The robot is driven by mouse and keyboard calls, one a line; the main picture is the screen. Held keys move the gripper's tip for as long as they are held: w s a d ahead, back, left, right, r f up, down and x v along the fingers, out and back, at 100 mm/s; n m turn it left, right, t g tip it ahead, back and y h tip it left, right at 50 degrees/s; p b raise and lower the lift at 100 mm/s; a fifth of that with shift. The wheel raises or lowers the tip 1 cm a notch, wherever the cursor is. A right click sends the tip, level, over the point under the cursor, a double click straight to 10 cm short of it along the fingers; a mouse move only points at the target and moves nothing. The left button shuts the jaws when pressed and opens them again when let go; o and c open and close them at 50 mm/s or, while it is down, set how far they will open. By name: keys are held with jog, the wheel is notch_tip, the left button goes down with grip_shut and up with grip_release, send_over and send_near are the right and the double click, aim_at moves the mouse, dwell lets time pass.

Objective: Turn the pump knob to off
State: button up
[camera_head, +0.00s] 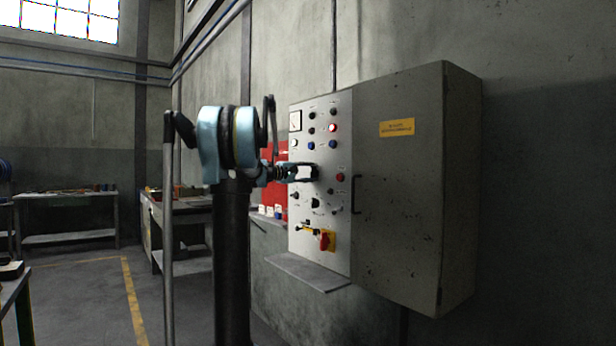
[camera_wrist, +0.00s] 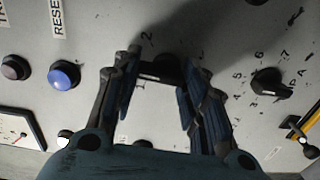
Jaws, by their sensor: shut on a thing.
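The control panel (camera_head: 312,218) is a light grey upright face full of buttons and knobs. My gripper (camera_head: 312,173) is at mid-height in front of it. In the wrist view, my gripper (camera_wrist: 160,78) has its two fingers on either side of a black knob (camera_wrist: 160,68) and is shut on it.
In the wrist view, a blue button (camera_wrist: 64,75) is to the left and a numbered black selector (camera_wrist: 268,82) to the right. Below my gripper in the head view are a red rotary switch (camera_head: 325,240) and a ledge (camera_head: 306,272). A cabinet door handle (camera_head: 356,194) sticks out at right.

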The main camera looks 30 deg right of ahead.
jog(key=shift+w+f+n, duration=0.1)
jog(key=shift+n, duration=0.3)
jog(key=o, duration=1.1)
jog(key=shift+w, duration=0.1)
jog(key=shift+c, duration=0.2)
jog(key=a, duration=1.2)
jog(key=shift+s, duration=0.45)
jog(key=shift+f, duration=0.1)
